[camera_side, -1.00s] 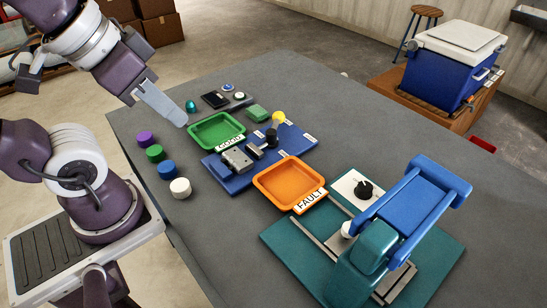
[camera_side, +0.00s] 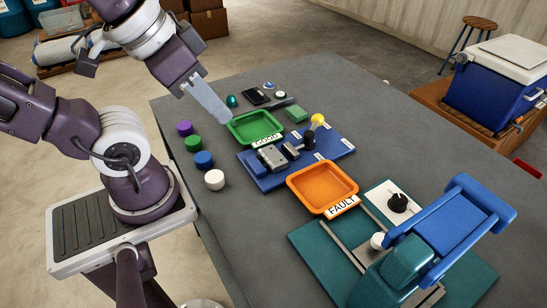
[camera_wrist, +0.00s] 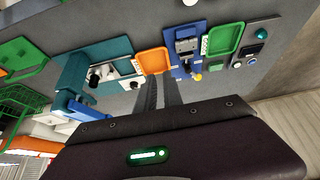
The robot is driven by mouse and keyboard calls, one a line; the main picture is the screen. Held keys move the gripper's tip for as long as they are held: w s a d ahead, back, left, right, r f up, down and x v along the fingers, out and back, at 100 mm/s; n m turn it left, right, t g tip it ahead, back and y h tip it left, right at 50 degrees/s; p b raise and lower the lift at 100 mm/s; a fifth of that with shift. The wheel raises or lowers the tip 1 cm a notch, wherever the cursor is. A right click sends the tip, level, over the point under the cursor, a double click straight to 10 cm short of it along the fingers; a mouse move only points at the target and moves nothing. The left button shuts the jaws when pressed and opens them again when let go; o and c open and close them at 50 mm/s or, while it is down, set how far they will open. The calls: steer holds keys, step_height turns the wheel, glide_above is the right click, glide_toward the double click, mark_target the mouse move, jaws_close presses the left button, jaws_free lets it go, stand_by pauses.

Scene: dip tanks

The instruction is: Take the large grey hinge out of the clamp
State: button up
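The large grey hinge (camera_side: 271,157) appears as a grey metal block at the left of the blue board (camera_side: 262,182). The clamp (camera_side: 291,150), with a black handle end (camera_side: 308,140), stands just right of it. Whether the clamp presses on the hinge cannot be made out. The hinge is small in the wrist view (camera_wrist: 184,46). My gripper (camera_side: 222,122) is high, left of the hinge, by the green tray's near-left edge in the picture. In the wrist view its two dark fingers (camera_wrist: 161,82) show a gap with nothing between them.
The green GOOD tray (camera_side: 232,129) and orange FAULT tray (camera_side: 293,187) flank the blue board; both look empty. A yellow ball-shaped lamp (camera_side: 317,120) stands at the board's back. Several coloured knobs (camera_side: 204,160) line the table's left edge. A teal-and-blue press (camera_side: 440,230) stands front right.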

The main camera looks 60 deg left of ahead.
steer(key=o, duration=1.3)
steer(key=g, duration=0.6)
glide_above(273, 155)
steer(key=f, duration=1.7)
steer(key=shift+w+f, duration=0.2)
steer(key=shift+f, duration=0.2)
steer(key=f, duration=0.7)
steer(key=shift+s+f, duration=0.2)
steer(key=shift+s, duration=0.05)
